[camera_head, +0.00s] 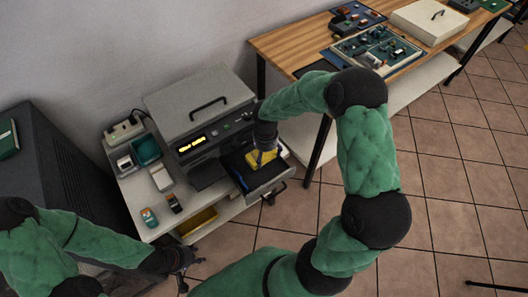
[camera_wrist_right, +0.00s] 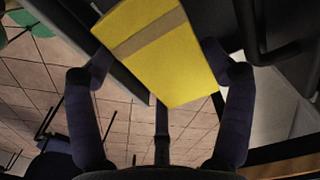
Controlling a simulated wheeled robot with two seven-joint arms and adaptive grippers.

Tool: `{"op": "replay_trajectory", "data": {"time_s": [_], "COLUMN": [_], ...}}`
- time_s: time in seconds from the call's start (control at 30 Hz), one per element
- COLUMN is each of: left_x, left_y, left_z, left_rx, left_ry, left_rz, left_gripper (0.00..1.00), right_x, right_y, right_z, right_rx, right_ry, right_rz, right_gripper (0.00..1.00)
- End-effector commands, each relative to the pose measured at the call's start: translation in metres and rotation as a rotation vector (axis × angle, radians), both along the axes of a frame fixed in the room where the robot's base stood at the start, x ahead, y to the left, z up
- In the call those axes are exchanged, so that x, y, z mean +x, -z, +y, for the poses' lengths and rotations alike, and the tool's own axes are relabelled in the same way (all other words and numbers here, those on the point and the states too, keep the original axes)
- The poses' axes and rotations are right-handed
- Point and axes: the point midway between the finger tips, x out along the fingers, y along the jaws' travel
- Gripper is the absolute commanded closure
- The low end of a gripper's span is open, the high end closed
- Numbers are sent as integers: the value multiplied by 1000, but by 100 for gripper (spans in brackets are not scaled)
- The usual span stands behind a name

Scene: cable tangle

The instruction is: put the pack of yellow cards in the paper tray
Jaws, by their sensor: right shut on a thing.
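The pack of yellow cards (camera_head: 262,160), with a tan band (camera_wrist_right: 148,34), is held in my right gripper (camera_wrist_right: 160,75). In the head view my right gripper (camera_head: 264,150) points down over the pulled-out paper tray (camera_head: 262,190) at the right front of the grey machine (camera_head: 200,105). The pack is tilted and within the tray's outline there. Whether it touches the tray floor cannot be told. My left gripper (camera_head: 184,266) is empty and appears open, low in front of the white table.
On the white table (camera_head: 135,190) stand a teal bin (camera_head: 146,150), a pale box (camera_head: 161,178) and small bottles (camera_head: 149,217). A yellow bin (camera_head: 197,221) is on the lower shelf. A wooden bench (camera_head: 290,50) stands to the right. The tiled floor in front is clear.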

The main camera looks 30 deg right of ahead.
Motion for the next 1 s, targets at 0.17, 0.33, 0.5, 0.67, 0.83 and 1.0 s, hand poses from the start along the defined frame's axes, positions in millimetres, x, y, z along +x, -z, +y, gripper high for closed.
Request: {"op": "replay_trajectory", "data": {"time_s": [0.17,0.33,0.5,0.67,0.83,1.0], "left_x": [0,0,0,0,0,0], "left_y": [9,19,29,34,36,35], "left_z": [0,0,0,0,0,0], "left_rx": [0,0,0,0,0,0], "left_ry": [0,0,0,0,0,0], "left_rz": [0,0,0,0,0,0], "left_gripper": [60,60,60,60,60,60], "right_x": [0,-1,0,0,0,0], "right_y": [15,32,50,60,64,63], "right_z": [0,0,0,0,0,0], "right_rx": [1,0,0,0,0,0], "right_ry": [-1,-2,-2,-2,-3,-3], "right_rz": [0,2,1,1,1,1], "right_gripper": [61,61,61,61,61,61]}}
